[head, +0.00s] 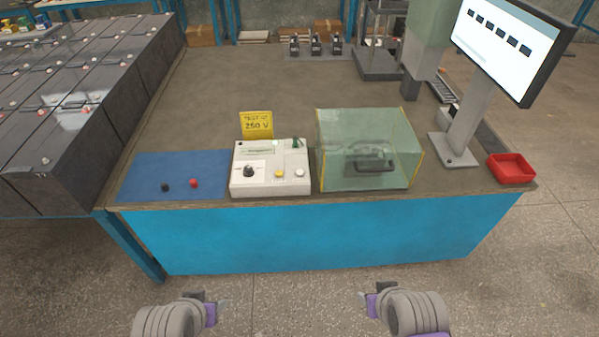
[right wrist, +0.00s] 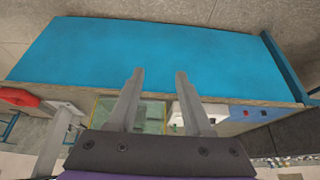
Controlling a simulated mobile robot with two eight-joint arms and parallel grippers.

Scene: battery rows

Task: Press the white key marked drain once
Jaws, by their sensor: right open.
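A white tester box (head: 240,188) sits on the bench near its front edge. Its top has a black knob (head: 248,171), a yellow key (head: 279,174) and a white key (head: 299,173) at the right; the lettering is too small to read. My left gripper (head: 223,301) is low in front of the bench; its jaws are too small to judge. My right gripper (head: 361,296) is also in front of the bench, apart from the box. In the right wrist view its fingers (right wrist: 160,73) are spread and empty, with the box (right wrist: 187,108) partly behind one finger.
A clear glass cover (head: 366,135) stands right of the tester. A blue mat (head: 150,178) with black and red pieces lies left. A yellow sign (head: 257,125) stands behind the tester. A monitor (head: 502,45) and red tray (head: 511,168) are at right.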

